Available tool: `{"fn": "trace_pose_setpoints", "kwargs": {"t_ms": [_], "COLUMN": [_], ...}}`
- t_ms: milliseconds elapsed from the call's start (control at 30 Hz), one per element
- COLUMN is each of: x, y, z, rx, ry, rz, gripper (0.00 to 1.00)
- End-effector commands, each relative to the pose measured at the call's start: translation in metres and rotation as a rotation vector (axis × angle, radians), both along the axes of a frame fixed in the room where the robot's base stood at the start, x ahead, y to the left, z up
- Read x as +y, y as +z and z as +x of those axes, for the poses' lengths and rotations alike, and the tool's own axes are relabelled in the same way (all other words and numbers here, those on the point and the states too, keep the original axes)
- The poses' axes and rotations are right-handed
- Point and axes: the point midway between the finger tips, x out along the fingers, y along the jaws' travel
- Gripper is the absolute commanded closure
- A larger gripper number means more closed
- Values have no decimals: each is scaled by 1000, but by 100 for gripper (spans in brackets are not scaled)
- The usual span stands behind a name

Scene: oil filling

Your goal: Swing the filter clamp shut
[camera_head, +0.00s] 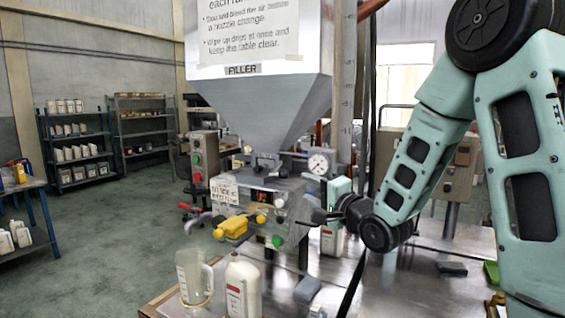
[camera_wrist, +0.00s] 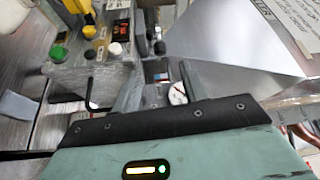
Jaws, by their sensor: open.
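The filling machine (camera_head: 262,192) stands under the large grey hopper (camera_head: 262,105). On its front are a yellow handle (camera_head: 232,227), a green knob (camera_head: 277,241), a small display and several levers. A round pressure gauge (camera_head: 319,163) sits at its upper right. I cannot single out the filter clamp for sure, nor tell how far it is swung. My gripper (camera_head: 318,215) is at the machine's right side, below the gauge, with its jaws open. I see nothing held in it.
A clear jug (camera_head: 192,279) and a white bottle (camera_head: 243,286) stand at the front of the metal table (camera_head: 400,285). Another bottle (camera_head: 331,239) is behind my gripper. A control box (camera_head: 197,160) stands left, shelves (camera_head: 75,150) far left.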

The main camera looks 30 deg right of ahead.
Motion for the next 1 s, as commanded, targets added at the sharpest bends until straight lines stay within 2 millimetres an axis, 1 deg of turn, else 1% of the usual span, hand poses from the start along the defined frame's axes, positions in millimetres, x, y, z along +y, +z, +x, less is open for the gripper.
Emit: {"fn": "trace_pose_setpoints", "kwargs": {"t_ms": [33, 100, 400, 500, 600, 700, 800, 1000], "x": [1, 2, 9, 11, 13, 13, 14, 14], "y": [5, 4, 8, 9, 10, 9, 9, 8], "z": [3, 10, 73, 91, 104, 114, 119, 121], "rx": [4, 4, 0, 1, 1, 2, 2, 2], "ry": [0, -1, -1, -1, -1, -2, -2, -2], "rz": [4, 3, 1, 0, 0, 0, 0, -1], "gripper": [57, 57, 57, 57, 57, 57, 57, 57]}}
